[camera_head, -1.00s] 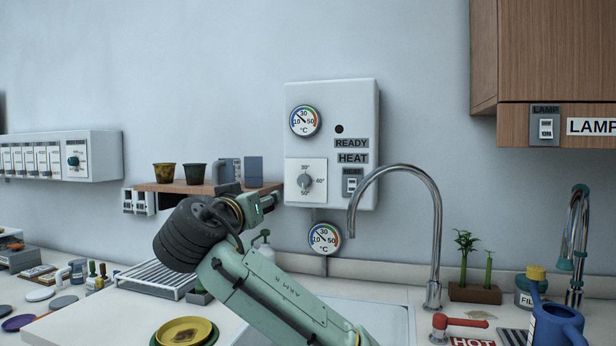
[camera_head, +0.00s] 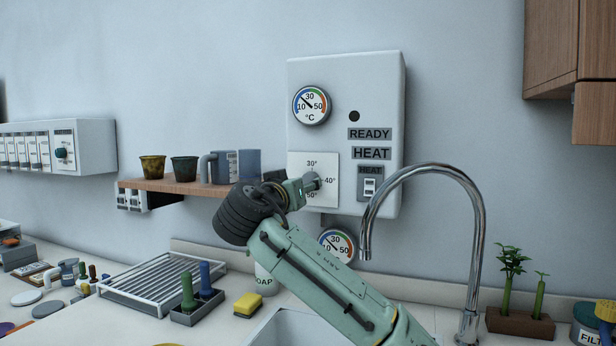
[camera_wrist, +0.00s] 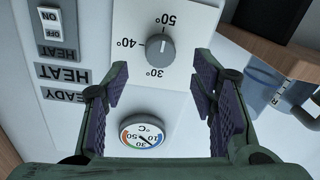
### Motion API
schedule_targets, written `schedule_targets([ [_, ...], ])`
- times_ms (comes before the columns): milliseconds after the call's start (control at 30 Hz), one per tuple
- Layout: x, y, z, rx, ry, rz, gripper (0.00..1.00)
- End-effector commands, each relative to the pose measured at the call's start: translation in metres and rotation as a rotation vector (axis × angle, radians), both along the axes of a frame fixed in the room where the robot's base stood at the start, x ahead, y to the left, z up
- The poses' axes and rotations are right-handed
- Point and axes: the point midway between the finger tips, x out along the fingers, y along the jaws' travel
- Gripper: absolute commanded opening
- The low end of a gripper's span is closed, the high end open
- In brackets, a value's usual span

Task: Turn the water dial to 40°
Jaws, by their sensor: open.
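The water dial (camera_wrist: 160,50) is a round grey knob on a white plate marked 30°, 40° and 50°. In the wrist view, which is upside down, it sits just beyond my open fingertips (camera_wrist: 160,84), roughly midway between them sideways. The fingers stand apart with nothing between them. In the head view my gripper (camera_head: 302,188) is right at the dial (camera_head: 313,182) and partly covers its plate. I cannot tell whether it touches, nor exactly where the knob's pointer is set.
The white heater box (camera_head: 378,95) carries a round gauge (camera_head: 311,104), a heat switch (camera_head: 370,184) and an unlit-looking dark lamp (camera_head: 354,116). A shelf (camera_head: 180,187) with cups is close on the left. A tall curved tap (camera_head: 474,250) stands to the right.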

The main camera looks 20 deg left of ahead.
Motion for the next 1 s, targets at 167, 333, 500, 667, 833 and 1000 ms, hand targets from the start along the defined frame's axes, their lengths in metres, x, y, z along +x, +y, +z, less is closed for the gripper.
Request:
schedule_targets([
  [167, 0.033, -0.001, 0.003, -0.002, 0.0, -0.003, 0.52],
  [333, 0.052, 0.001, 0.002, -0.001, 0.0, -0.002, 0.52],
  [500, 0.058, 0.001, 0.0, 0.001, -0.001, -0.001, 0.52],
  [667, 0.058, 0.001, 0.0, 0.001, -0.001, -0.001, 0.52],
  [833, 0.058, 0.001, 0.0, 0.0, -0.001, 0.0, 0.44],
  [1000, 0.057, 0.001, 0.0, 0.0, -0.001, 0.0, 0.33],
])
